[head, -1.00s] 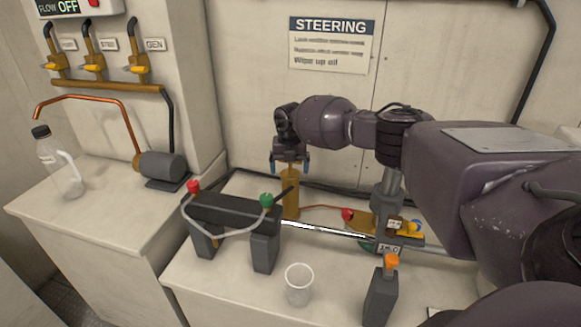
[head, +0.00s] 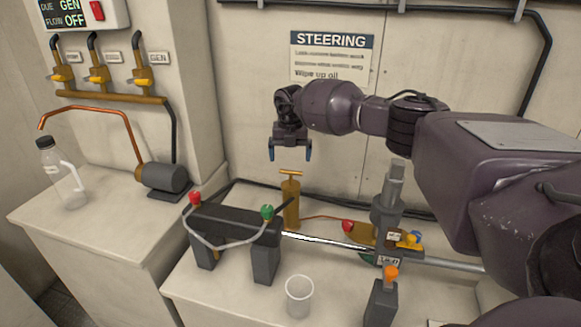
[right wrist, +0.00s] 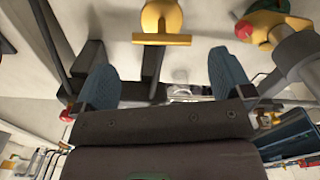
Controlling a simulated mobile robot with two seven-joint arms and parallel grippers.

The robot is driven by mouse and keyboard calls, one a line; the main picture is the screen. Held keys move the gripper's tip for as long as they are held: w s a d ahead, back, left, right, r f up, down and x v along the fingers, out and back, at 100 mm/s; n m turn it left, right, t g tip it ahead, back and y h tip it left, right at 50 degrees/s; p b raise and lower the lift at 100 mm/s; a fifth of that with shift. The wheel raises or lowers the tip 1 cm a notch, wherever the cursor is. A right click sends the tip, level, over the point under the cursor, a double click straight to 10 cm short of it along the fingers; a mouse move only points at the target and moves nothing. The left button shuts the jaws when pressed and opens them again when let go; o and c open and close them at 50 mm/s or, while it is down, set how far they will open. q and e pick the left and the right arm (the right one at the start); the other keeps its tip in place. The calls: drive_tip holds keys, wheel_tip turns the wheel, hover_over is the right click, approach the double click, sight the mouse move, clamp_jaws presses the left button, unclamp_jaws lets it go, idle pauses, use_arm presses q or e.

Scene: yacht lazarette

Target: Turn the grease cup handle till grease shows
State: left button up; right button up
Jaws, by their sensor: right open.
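The grease cup (head: 291,203) is a brass cylinder standing upright at the back of the right counter. Its T-shaped handle (head: 291,173) is on top and lies roughly left to right in the head view. My right gripper (head: 290,154) hangs just above the handle, pointing down, open and empty. In the right wrist view the brass handle bar (right wrist: 162,39) shows beyond the fingers, not between them, with the two blue fingertips (right wrist: 162,75) apart. I see no grease; the outlet is too small to tell. My left gripper is not in view.
A dark block with a red knob (head: 195,198) and a green knob (head: 267,211) stands in front of the cup. A clear plastic cup (head: 299,296) is nearer. A steel rod (head: 330,241) and brass steering fitting (head: 362,233) lie to the right. A bottle (head: 62,175) stands left.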

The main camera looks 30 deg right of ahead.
drive_tip(key=shift+r, duration=1.2)
drive_tip(key=shift+f, duration=0.1)
